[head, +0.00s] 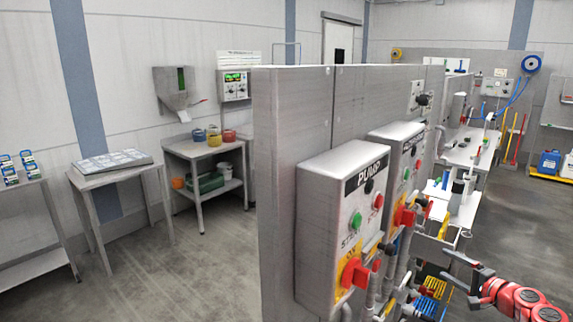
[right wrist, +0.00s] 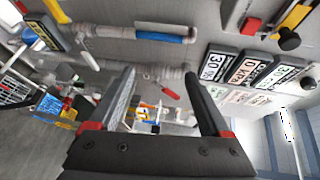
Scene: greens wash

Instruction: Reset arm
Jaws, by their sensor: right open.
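My right gripper (head: 446,264) shows at the lower right of the head view, at the end of my red and black arm. Its two fingers point left and are apart, with nothing between them. In the right wrist view the same gripper (right wrist: 159,74) shows its fingers spread wide and empty. Beyond them is a blurred mix of pipes, a red-handled part (right wrist: 170,90) and small yellow and orange items. I cannot tell that the fingers touch anything. My left gripper is not in view.
A grey panel wall (head: 288,170) carries a PUMP box (head: 335,225) with a red switch, left of my right gripper. Pipes and valves run below it. Several number signs (right wrist: 245,70) hang nearby. Side tables (head: 110,176) stand at the left; the floor (head: 180,270) between is clear.

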